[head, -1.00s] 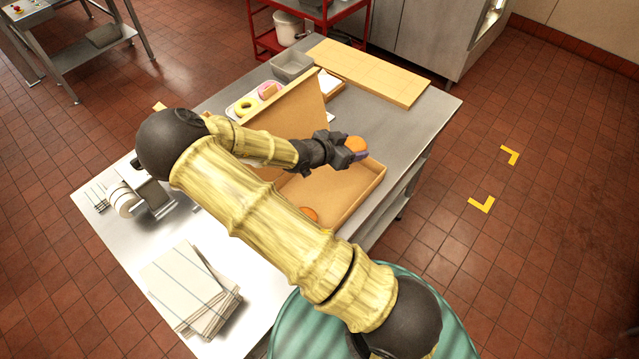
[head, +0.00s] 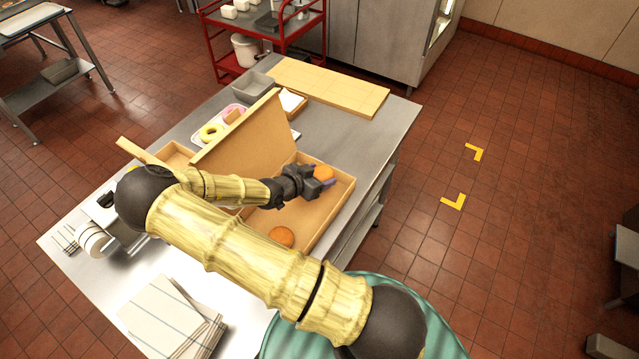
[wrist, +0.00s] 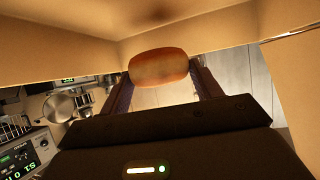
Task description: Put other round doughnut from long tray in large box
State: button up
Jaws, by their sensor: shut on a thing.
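My gripper (head: 322,179) is shut on a round orange-brown doughnut (head: 323,172), held over the far right part of the large open cardboard box (head: 322,222). In the wrist view the doughnut (wrist: 159,67) sits between the two fingers, close to the box walls (wrist: 210,25). Whether it touches the box floor I cannot tell. Another round doughnut (head: 281,237) lies in the near part of the box. The long tray (head: 197,138) stands behind the raised lid (head: 240,138) with a yellow ring doughnut (head: 211,132) and a pink one (head: 232,109); the lid hides part of it.
A second cardboard box (head: 172,156) stands left of the lid. A grey bin (head: 252,86) and a wooden board (head: 330,84) lie at the back of the table. Folded cloths (head: 172,318) lie at the front left.

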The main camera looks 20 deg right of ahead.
jog(key=shift+a, duration=0.1)
notch_tip(320, 180, down, 3)
jog(key=shift+f+p, duration=0.15)
jog(key=shift+p, duration=0.5)
jog(key=shift+f, duration=0.4)
jog(key=shift+f, duration=0.25)
jog(key=o, duration=1)
jog(key=shift+r, duration=0.1)
